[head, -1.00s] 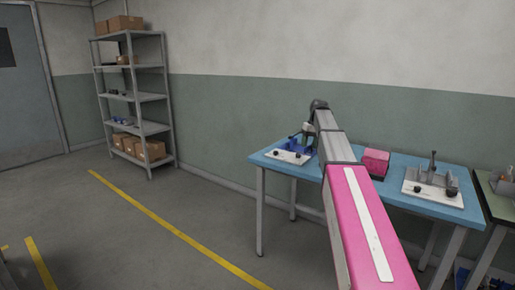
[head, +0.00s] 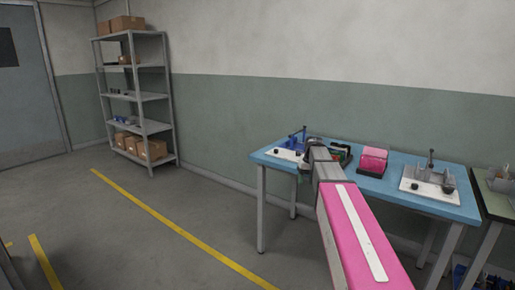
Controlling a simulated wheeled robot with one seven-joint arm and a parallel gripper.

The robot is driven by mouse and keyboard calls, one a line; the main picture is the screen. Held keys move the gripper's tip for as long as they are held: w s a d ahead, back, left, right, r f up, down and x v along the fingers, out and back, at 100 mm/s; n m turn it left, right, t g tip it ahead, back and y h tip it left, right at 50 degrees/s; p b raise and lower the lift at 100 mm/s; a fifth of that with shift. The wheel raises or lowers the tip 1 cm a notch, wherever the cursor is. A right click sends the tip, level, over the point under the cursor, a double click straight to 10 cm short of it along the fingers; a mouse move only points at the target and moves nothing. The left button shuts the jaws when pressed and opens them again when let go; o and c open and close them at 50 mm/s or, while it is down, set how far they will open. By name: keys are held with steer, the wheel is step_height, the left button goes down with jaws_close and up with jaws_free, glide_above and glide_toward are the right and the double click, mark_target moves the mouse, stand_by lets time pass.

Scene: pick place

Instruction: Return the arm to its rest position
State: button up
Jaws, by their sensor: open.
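My arm reaches out from the lower right over the blue table, its pink link nearest the camera and its grey links beyond. My gripper (head: 306,163) is open at the far end of the arm, low over the left part of the table (head: 400,197). It is small and dark, and partly hidden by the wrist. I see nothing held in it.
A white plate with a blue fixture (head: 291,146) is left of the wrist. Right of it stand a green and dark item (head: 342,155), a pink box (head: 374,159) and a white plate with a grey clamp (head: 429,184). A shelf (head: 136,98) stands back left. Floor at left is clear.

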steer(key=s+a+f, duration=0.1)
steer(key=s+f, duration=0.8)
steer(key=s, duration=0.3)
steer(key=s+a+f+m+h, duration=0.1)
steer(key=s+a+f, duration=0.1)
steer(key=s+f, duration=0.8)
steer(key=s, duration=0.3)
steer(key=shift+s+a+f+h, duration=0.2)
steer(key=shift+a+f+h, duration=0.05)
steer(key=shift+f+h, duration=0.05)
